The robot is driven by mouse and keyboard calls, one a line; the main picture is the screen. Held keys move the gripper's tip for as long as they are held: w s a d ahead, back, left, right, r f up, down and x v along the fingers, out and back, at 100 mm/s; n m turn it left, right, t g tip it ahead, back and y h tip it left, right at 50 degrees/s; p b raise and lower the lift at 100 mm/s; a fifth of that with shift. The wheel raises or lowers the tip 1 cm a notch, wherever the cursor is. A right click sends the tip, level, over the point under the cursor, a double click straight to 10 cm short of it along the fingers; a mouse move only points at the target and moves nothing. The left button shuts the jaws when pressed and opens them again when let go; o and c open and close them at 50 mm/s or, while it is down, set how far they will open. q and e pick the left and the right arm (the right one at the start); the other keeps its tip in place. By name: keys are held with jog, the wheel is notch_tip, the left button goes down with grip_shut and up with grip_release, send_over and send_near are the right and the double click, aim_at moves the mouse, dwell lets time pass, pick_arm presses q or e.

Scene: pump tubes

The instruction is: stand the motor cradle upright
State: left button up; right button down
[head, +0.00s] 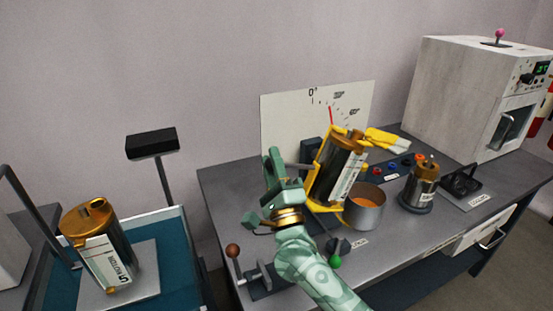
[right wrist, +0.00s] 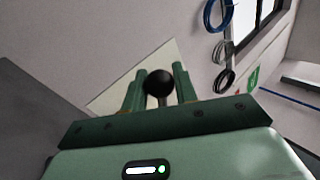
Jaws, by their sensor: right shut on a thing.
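The motor cradle is a yellow frame (head: 315,186) around a dark and gold motor (head: 341,165) with a white label. It stands on the grey bench, its top leaning to the right. My right gripper (head: 277,162) is just left of the cradle, at the end of a grey rod (head: 298,166) that runs toward the frame. In the right wrist view a black ball knob (right wrist: 159,82) sits between my fingers, which are shut on it. The rod's joint with the cradle is partly hidden. My left gripper is out of view.
A pale dial board (head: 283,116) with a red needle (head: 331,116) stands behind the cradle. A metal pot (head: 364,207) with orange contents is close at its right. A smaller motor (head: 422,182) stands further right.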

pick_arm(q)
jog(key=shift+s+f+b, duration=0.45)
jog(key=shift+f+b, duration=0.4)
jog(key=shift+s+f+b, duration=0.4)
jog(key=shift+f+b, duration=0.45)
pick_arm(e)
notch_tip(320, 180, down, 6)
jog(key=a+n+y, duration=0.1)
jog(key=n, duration=0.1)
jog(key=shift+s+f+y, duration=0.2)
jog(key=shift+y, duration=0.1)
jog(key=shift+f, duration=0.15)
jog(key=c, duration=1.1)
grip_release()
